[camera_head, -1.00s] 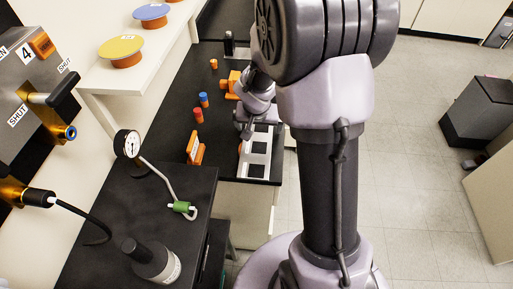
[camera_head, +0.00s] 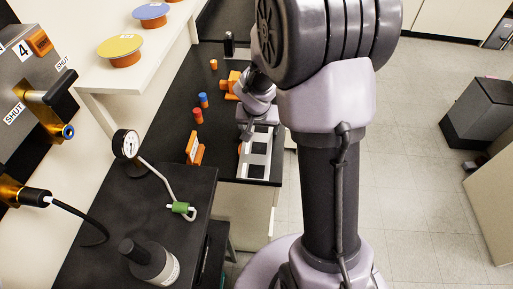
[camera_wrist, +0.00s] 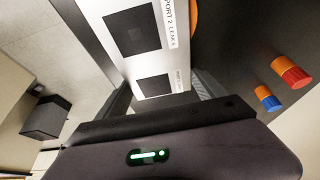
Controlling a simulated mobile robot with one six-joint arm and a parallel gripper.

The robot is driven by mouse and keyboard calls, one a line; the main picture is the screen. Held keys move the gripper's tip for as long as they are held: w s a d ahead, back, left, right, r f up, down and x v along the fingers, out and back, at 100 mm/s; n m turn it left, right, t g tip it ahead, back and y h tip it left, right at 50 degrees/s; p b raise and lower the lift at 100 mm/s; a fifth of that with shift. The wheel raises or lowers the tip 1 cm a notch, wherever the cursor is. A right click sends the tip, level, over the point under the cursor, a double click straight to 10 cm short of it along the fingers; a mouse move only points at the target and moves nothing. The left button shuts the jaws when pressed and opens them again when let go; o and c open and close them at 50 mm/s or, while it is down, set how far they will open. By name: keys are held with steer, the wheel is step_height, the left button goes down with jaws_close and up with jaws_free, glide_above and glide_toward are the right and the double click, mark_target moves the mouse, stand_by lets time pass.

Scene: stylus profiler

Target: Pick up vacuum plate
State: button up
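The vacuum plate (camera_head: 247,169) is a long white strip with dark square windows, at the end of the black bench in the head view. In the wrist view the vacuum plate (camera_wrist: 145,66) runs from the top edge down to my gripper, with "PORT 2 LEAK" lettering along one side. My gripper (camera_wrist: 162,92) has one finger along each long side of the plate and appears shut on it. In the head view my gripper (camera_head: 246,128) is at the plate's left edge, its fingertips partly hidden. Whether the plate touches the bench is unclear.
Red-orange (camera_head: 197,116) and blue (camera_head: 203,99) cylinders, and an orange stand (camera_head: 195,150), are left of the plate. A gauge (camera_head: 126,144) and a dark bottle (camera_head: 150,263) stand on the nearer bench. Open floor (camera_head: 425,180) lies to the right.

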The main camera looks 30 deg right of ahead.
steer(key=c, duration=0.7)
steer(key=shift+r, duration=0.1)
steer(key=shift+r+p, duration=0.5)
steer(key=shift+p, duration=0.3)
steer(key=r, duration=0.1)
steer(key=r+p, duration=0.1)
steer(key=r, duration=0.1)
steer(key=shift+s+a+r, duration=0.1)
steer(key=shift+s, duration=0.1)
steer(key=b, duration=0.5)
glide_above(267, 173)
steer(key=shift+w+r, duration=0.1)
steer(key=shift+r, duration=0.3)
steer(key=shift+s+r, duration=0.2)
steer(key=shift+r, duration=0.05)
